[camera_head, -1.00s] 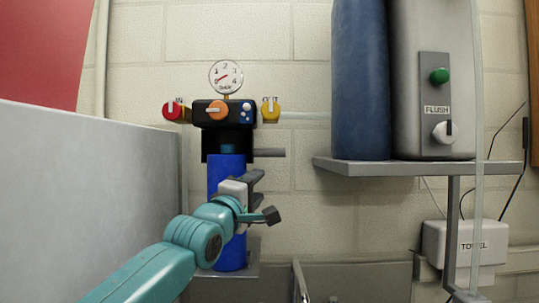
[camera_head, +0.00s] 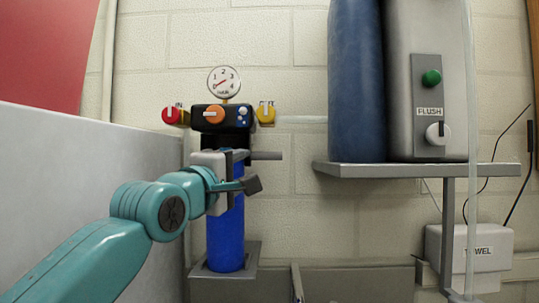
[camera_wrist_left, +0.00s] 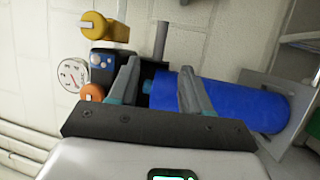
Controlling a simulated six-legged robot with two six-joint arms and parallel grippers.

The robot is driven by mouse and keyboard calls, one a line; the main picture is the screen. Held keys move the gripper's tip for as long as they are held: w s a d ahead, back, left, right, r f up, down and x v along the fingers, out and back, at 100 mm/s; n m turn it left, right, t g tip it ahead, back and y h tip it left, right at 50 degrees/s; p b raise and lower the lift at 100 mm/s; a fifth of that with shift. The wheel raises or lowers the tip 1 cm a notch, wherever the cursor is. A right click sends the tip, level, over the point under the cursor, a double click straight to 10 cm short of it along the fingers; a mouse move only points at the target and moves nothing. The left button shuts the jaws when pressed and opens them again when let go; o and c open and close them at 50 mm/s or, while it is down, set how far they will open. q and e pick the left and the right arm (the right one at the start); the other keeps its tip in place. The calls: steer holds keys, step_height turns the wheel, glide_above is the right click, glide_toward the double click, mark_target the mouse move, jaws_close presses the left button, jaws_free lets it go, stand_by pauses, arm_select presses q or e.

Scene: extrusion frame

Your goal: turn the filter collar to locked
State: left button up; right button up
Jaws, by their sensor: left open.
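The filter unit hangs on the wall, with a black head (camera_head: 226,117) on top and a blue cylindrical housing (camera_head: 226,236) below. A grey handle (camera_head: 268,156) sticks out to the right at collar height; it also shows in the left wrist view (camera_wrist_left: 161,40). The dark collar (camera_wrist_left: 146,76) between head and housing is mostly hidden by my gripper. My left gripper (camera_head: 241,168) is in front of the housing's upper end, at about the handle's height. In the left wrist view its open fingers (camera_wrist_left: 159,84) are on either side of the collar area; I cannot tell whether they touch.
A gauge (camera_head: 224,82), red knob (camera_head: 173,115), orange knob (camera_head: 214,114) and yellow knob (camera_head: 266,114) sit around the head. A grey shelf (camera_head: 420,170) with a blue tank (camera_head: 356,80) is at the right. A grey panel (camera_head: 90,190) stands close on the left.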

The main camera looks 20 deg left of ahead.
mark_target(268, 155)
arm_select(q)
steer(key=w+r+p, duration=0.1)
steer(key=w+p, duration=0.3)
steer(key=w+r+p, duration=0.1)
steer(key=w+p, duration=0.3)
steer(key=w, duration=0.1)
steer(key=w+d+p, duration=0.1)
steer(key=w+p, duration=0.3)
steer(key=w, duration=0.1)
steer(key=shift+w+d+r+p, duration=0.1)
steer(key=shift+w+r+p, duration=0.1)
steer(key=shift+r+p, duration=0.2)
steer(key=shift+w+d+p, duration=0.15)
steer(key=shift+w+p, duration=0.2)
steer(key=shift+w, duration=0.05)
steer(key=shift+f, duration=0.1)
steer(key=shift+w, duration=0.1)
steer(key=shift+c, duration=0.7)
jaws_close()
